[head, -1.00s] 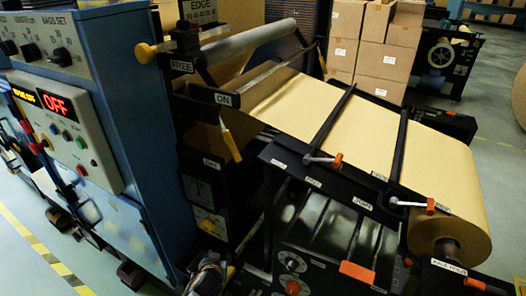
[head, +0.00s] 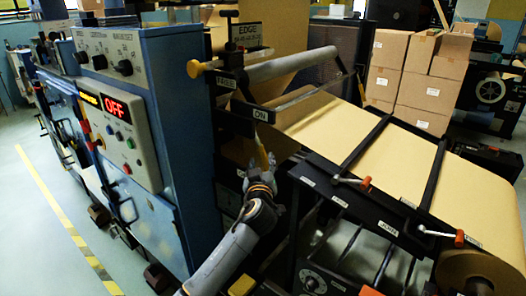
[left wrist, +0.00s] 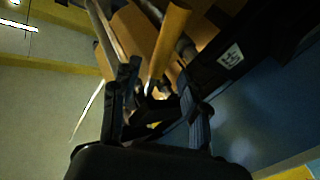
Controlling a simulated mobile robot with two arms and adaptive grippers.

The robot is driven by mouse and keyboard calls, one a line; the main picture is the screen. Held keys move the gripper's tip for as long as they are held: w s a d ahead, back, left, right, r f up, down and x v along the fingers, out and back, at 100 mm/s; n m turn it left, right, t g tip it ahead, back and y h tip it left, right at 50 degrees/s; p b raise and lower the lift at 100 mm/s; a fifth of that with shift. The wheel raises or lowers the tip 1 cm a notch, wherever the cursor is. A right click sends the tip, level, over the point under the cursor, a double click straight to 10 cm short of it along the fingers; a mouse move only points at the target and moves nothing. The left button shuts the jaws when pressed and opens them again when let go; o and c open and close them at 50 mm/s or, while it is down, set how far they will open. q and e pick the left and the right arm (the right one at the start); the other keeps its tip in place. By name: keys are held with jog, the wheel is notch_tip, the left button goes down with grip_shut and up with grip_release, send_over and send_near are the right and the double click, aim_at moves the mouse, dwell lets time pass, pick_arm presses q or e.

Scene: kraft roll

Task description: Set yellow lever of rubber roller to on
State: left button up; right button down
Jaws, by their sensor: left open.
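The rubber roller (head: 296,64) is a long grey cylinder above the kraft web. A FREE plate (head: 226,82) and an ON plate (head: 264,115) sit at its near end. A slim yellow lever handle (head: 261,152) hangs below the ON plate, its lower part hidden by my gripper. My left gripper (head: 262,175) is raised close to it. In the left wrist view, the yellow handle (left wrist: 167,40) reaches down between the open fingertips (left wrist: 160,88); I cannot tell whether they touch it. My right gripper is not in view.
A blue cabinet (head: 165,130) with a red OFF display (head: 118,108) stands left of my arm. A yellow knob (head: 194,69) juts out near the FREE plate. Crank handles (head: 350,181) lie right. Cardboard boxes (head: 400,88) stand behind. Floor at left is clear.

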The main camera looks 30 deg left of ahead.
aim_at(262, 155)
pick_arm(q)
jog(key=shift+p+x, duration=0.4)
jog(key=shift+x, duration=2.35)
grip_shut()
